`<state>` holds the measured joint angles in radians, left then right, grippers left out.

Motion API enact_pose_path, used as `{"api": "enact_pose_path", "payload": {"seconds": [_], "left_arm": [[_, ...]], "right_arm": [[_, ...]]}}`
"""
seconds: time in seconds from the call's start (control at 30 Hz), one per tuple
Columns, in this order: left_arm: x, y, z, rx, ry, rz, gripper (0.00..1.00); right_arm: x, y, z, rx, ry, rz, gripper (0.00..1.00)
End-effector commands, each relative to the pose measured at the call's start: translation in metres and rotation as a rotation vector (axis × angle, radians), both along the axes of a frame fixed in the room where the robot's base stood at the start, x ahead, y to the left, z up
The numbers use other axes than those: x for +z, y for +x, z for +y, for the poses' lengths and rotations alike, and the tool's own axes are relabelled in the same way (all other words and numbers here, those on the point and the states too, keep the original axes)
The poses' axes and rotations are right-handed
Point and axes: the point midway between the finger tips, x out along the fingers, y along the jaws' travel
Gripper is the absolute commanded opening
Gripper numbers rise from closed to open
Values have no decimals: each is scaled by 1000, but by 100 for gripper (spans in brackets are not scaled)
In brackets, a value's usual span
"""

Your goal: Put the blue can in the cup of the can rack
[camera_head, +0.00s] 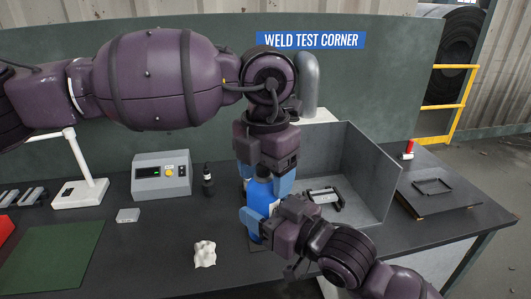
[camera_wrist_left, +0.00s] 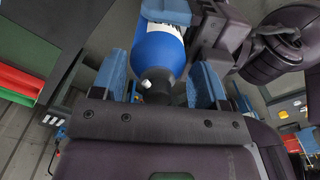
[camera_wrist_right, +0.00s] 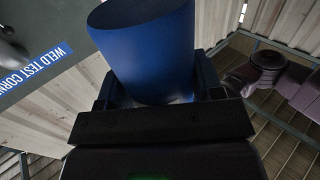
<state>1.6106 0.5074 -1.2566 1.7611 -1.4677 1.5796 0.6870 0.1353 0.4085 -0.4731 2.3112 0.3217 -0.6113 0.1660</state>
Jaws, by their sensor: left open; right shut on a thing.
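The blue can (camera_head: 262,196) is above the table in the middle of the head view, with a white label low on its side. My right gripper (camera_head: 257,222) is shut on the can from the front right. My left gripper (camera_head: 264,178) is open around the can's upper part, fingers pointing down. In the left wrist view the can (camera_wrist_left: 158,52) shows its dark neck between the open fingers (camera_wrist_left: 162,85). In the right wrist view the can (camera_wrist_right: 150,50) fills the space between the right fingers (camera_wrist_right: 158,85). I cannot make out the can rack's cup; the arms and can cover that area.
A grey open-sided booth (camera_head: 365,165) stands just right of the can, with a metal clamp-like part (camera_head: 325,197) inside. A control box (camera_head: 161,176), a small dark bottle (camera_head: 208,182) and a crumpled white cloth (camera_head: 204,254) are to the left.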

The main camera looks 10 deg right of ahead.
Motion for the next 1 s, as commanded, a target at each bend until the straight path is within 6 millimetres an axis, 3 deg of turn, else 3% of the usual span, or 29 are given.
{"api": "enact_pose_path", "payload": {"seconds": [0.2,0.47,0.73,0.77,0.93,1.0], "left_arm": [[-12,0,0,0,-1,1,67],[-12,0,0,-1,-1,1,67],[-12,-1,-1,-2,-1,2,27],[-11,-1,-1,-3,-2,1,27],[-11,-1,-1,-2,-1,0,27],[-11,-1,-1,-1,-1,0,27]], "right_arm": [[1,0,0,0,1,-2,27],[1,0,0,0,1,-2,27],[1,0,0,0,1,-2,27],[1,0,0,0,1,-2,64],[0,0,0,0,1,-1,90],[0,0,0,0,1,-1,90]]}}
